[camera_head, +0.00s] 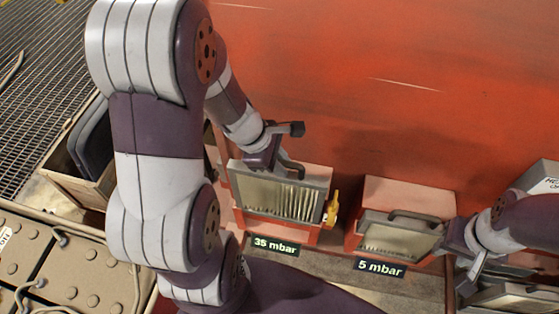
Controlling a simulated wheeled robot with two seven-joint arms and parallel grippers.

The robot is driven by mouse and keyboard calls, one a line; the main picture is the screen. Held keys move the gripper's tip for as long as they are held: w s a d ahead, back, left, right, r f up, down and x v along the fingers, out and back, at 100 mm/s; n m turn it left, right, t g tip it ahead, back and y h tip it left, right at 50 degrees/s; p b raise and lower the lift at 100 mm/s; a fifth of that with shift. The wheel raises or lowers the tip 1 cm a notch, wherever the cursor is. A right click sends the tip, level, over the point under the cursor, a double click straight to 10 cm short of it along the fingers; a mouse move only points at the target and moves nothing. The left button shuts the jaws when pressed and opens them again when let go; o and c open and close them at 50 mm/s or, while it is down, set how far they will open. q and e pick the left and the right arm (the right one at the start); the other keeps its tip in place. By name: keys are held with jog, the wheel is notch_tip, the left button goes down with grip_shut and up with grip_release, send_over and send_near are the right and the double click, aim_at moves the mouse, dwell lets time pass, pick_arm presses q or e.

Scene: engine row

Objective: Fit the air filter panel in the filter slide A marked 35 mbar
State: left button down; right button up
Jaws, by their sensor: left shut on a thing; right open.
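The air filter panel (276,195), a grey frame with pale pleats and a dark handle, is upright at the mouth of the red filter slide (302,237) above the "35 mbar" label (276,246). How deep it sits in the slide I cannot tell. My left gripper (284,163) is shut on the panel at its top handle. My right gripper (466,254) is open at the right edge of the second slide, above the "5 mbar" label (380,268). A similar pleated panel (395,236) with a dark handle sits in that slide. Whether my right gripper touches it is unclear.
A yellow latch (332,210) stands at the right side of the 35 mbar slide. A wooden crate (73,191) with dark panels is at left. A beige studded unit (70,268) with cables fills the lower left. A red wall (380,80) rises behind.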

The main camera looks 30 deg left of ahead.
aim_at(280, 189)
pick_arm(q)
jog(key=shift+f+b, duration=5.2)
jog(key=shift+f, duration=0.4)
jog(key=c, duration=0.9)
grip_release()
jog(key=p+v, duration=0.2)
jog(key=v, duration=0.9)
jog(key=shift+s+a+r+p, duration=0.1)
jog(key=shift+s+r+p, duration=0.05)
jog(key=shift+r+p, duration=0.25)
jog(key=shift+s+a+r, duration=0.1)
jog(key=shift+r, duration=0.3)
